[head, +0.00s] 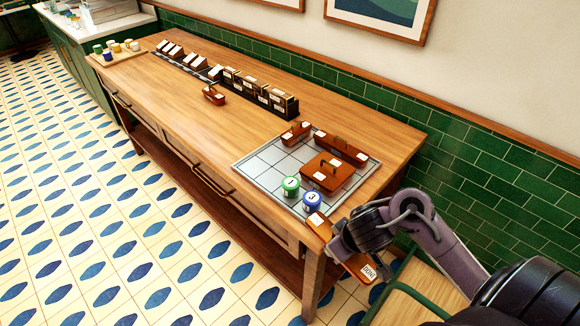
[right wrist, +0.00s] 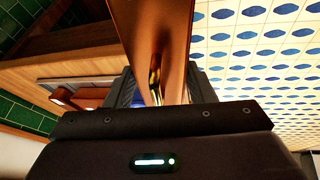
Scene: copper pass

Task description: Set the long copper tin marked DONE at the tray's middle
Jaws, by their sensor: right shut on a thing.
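The long copper tin marked DONE (head: 356,265) is in my right gripper (head: 345,243), just off the tray's near right corner and beyond the table's end. The gripper hides its middle; the DONE label faces up at its near end. In the right wrist view the copper tin (right wrist: 150,28) runs up from between the fingers (right wrist: 157,92), which are shut on its brass handle. The silver gridded tray (head: 262,165) lies on the table's right end. My left gripper is not in view.
On the tray are a wide copper tin (head: 322,177), a long tin (head: 341,150), a small tin (head: 292,135), a green can (head: 289,188) and a blue can (head: 312,203). Its left squares are bare. A dark rack of boxes (head: 263,98) and another copper tin (head: 214,95) stand further back.

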